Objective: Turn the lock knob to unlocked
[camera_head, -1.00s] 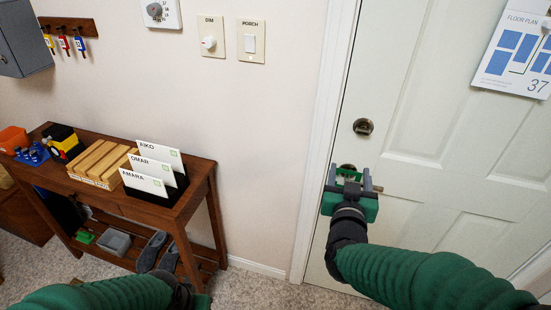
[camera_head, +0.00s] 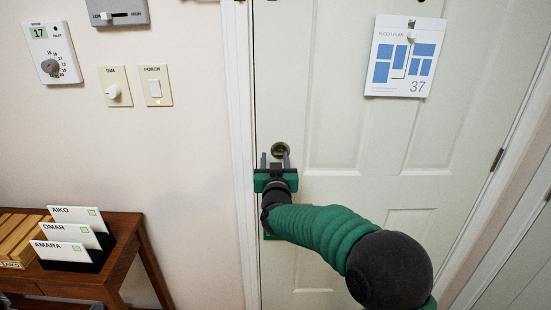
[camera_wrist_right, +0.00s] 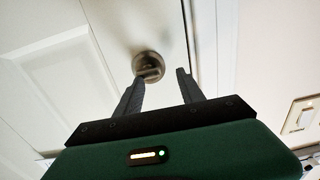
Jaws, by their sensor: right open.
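The lock knob (camera_head: 280,148) is a round metal piece with a thumb-turn on the white door (camera_head: 335,125), near its left edge. My right gripper (camera_head: 274,160) is just in front of it and slightly below, its fingers open and pointing at the door. In the right wrist view the knob (camera_wrist_right: 148,66) shows beyond the open fingers (camera_wrist_right: 158,76), closer to the left finger. Nothing is held, and I cannot tell whether a finger touches the knob. The lower door hardware is hidden behind my right arm. My left gripper is out of view.
A floor plan sheet (camera_head: 405,57) hangs on the door. The wall left of the door frame (camera_head: 238,130) has a dimmer (camera_head: 114,92), a porch switch (camera_head: 154,86) and a thermostat (camera_head: 51,54). A wooden table (camera_head: 125,245) with name cards stands at lower left.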

